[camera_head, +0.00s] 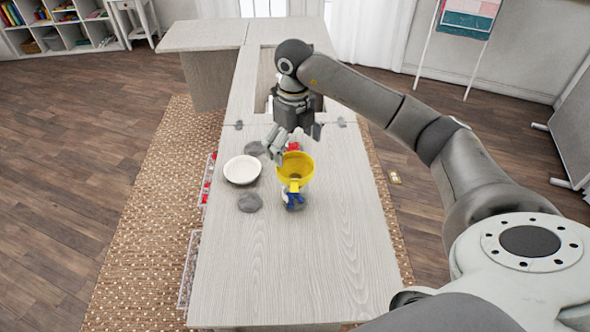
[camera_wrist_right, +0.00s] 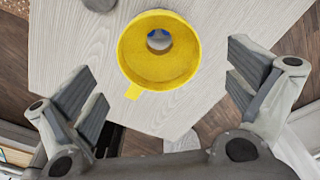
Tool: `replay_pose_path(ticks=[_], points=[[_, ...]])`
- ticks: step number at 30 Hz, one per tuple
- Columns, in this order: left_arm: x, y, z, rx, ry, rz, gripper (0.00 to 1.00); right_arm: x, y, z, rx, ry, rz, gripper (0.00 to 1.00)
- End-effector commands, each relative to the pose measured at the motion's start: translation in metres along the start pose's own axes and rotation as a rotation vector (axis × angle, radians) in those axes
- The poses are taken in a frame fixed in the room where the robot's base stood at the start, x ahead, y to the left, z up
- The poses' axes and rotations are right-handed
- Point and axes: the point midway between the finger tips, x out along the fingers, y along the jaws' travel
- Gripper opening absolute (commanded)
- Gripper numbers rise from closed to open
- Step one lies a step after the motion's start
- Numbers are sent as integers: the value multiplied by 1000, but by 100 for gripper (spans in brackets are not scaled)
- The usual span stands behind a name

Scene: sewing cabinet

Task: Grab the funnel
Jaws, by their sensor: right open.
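The yellow funnel (camera_head: 296,169) stands upright, wide mouth up, near the middle of the table in the head view. Its tab points toward the near side. What is under it is partly hidden; blue and white parts show below it. In the right wrist view the funnel (camera_wrist_right: 158,50) lies beyond the fingers, between their lines and apart from them. My right gripper (camera_head: 294,146) is open and empty, just behind and above the funnel in the head view. Its fingers also show in the right wrist view (camera_wrist_right: 160,98). My left gripper is not in view.
A white bowl (camera_head: 242,170) sits left of the funnel on the cabinet top (camera_head: 290,270). A grey lump (camera_head: 250,203) lies below the bowl, another (camera_head: 254,148) behind it. A small red object (camera_head: 293,146) is behind the funnel. The near part of the top is clear.

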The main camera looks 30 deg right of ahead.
Motion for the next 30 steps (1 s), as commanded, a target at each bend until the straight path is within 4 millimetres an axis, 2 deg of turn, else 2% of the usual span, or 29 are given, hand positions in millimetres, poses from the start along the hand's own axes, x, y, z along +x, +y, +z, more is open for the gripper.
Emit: replay_pose_path(ticks=[3, 6, 12, 16, 25, 30], points=[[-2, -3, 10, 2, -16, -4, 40, 8, 0, -1, 0, 2, 0, 100], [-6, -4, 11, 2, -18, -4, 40, 14, 1, -3, -1, 2, 1, 100], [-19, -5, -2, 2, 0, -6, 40, 38, 5, -13, -1, 4, 1, 100], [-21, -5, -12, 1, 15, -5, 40, 54, 4, -11, -1, 2, 1, 100], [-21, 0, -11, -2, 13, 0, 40, 60, 4, -11, -1, -1, 0, 100], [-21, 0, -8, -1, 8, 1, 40, 60, 4, -11, -1, -1, 0, 78]])
